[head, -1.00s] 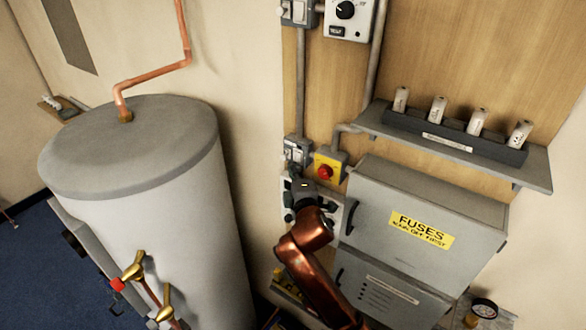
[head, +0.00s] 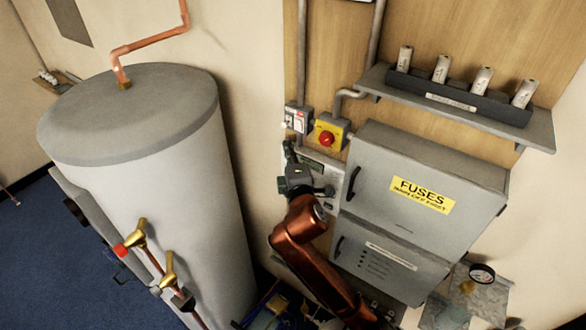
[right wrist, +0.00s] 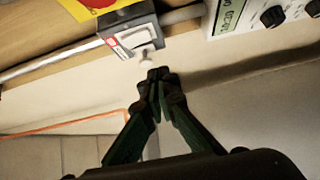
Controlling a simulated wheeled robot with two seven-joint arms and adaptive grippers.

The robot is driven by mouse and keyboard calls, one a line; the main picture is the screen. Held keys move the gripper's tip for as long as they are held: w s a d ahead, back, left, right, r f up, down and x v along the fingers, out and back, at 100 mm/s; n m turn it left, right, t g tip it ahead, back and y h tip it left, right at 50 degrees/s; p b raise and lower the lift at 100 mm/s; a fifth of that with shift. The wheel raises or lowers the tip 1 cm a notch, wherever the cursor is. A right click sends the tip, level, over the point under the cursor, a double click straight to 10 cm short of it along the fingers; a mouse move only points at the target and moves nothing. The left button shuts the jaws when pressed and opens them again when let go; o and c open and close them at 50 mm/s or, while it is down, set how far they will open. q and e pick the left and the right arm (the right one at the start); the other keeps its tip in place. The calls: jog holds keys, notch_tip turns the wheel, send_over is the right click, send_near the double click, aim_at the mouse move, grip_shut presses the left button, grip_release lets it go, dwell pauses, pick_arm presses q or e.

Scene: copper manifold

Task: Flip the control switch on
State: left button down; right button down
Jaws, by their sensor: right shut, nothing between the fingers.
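A small grey switch box (head: 298,118) with a white face and a red mark is on the wooden wall board, left of a yellow box with a red button. In the right wrist view the switch box (right wrist: 128,33) is at the upper left, with a pale lever (right wrist: 145,54) sticking out toward my fingers. My right gripper (head: 289,148) is just below the switch box, fingers pointing up toward it. In the right wrist view the right gripper (right wrist: 159,76) is shut and empty, its tips close to the lever. I cannot tell whether they touch. My left gripper is not seen.
The yellow box (head: 331,132) and the grey fuse cabinet (head: 420,196) are close on the right. A shelf (head: 462,105) holding several white fuses is above. A large grey tank (head: 140,165) stands left. A panel with knobs (right wrist: 262,16) is at the wrist view's upper right.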

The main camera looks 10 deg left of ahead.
jog(key=f+b+v, duration=0.1)
jog(key=v, duration=0.6)
jog(key=shift+d+f+b, duration=0.15)
jog(key=shift+d+b, duration=0.05)
jog(key=shift+b, duration=0.2)
jog(key=shift+s, duration=0.1)
jog(key=shift+s, duration=0.1)
jog(key=shift+a, duration=0.1)
